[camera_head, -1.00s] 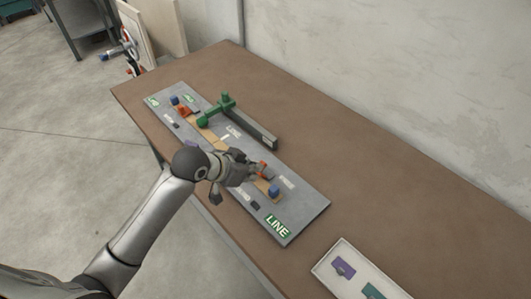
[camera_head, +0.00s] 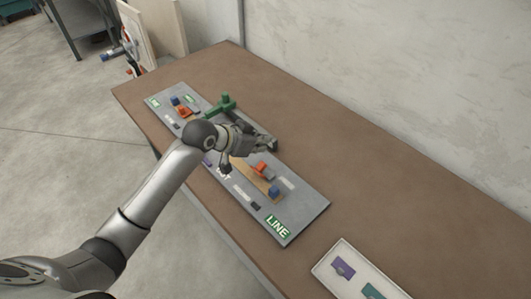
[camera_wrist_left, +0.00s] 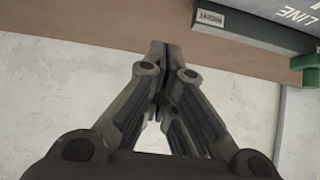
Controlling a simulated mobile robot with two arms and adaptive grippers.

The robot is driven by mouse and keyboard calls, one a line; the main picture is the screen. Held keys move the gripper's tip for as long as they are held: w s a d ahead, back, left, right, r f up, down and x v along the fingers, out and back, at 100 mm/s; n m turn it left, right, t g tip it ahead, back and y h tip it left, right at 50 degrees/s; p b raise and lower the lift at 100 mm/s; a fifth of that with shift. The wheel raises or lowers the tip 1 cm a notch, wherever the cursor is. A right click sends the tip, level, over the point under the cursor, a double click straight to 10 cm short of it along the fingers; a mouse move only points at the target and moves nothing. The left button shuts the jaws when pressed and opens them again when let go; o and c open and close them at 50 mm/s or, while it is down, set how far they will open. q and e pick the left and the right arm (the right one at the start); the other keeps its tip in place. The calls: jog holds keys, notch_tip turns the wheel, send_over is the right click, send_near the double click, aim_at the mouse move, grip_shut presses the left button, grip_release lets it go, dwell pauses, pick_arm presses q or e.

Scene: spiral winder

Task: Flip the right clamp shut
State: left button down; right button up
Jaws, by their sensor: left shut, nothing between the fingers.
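The right clamp (camera_head: 262,168) is a small orange-red and grey piece on the near half of the grey board (camera_head: 308,211), close to a blue block (camera_head: 274,191). It is too small to tell whether it is open or shut. My right gripper is not in view.
Another orange clamp (camera_head: 183,111) and blue block (camera_head: 174,100) sit at the board's far end. A white tray (camera_head: 322,270) with purple and teal pieces lies at the near right. The brown table (camera_head: 400,205) is bare along the wall.

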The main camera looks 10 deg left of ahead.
aim_at(262, 168)
pick_arm(q)
jog(key=f, duration=0.2)
jog(key=w+d+f+p, duration=0.1)
jog(key=f, duration=0.1)
jog(key=w+f+p, duration=0.1)
jog(key=f, duration=0.1)
jog(key=shift+w+d, duration=0.15)
jog(key=shift+d, duration=0.05)
jog(key=shift+s+a+f+p, duration=0.2)
jog(key=shift+s+p, duration=0.1)
jog(key=shift+s, duration=0.1)
jog(key=shift+f, duration=0.1)
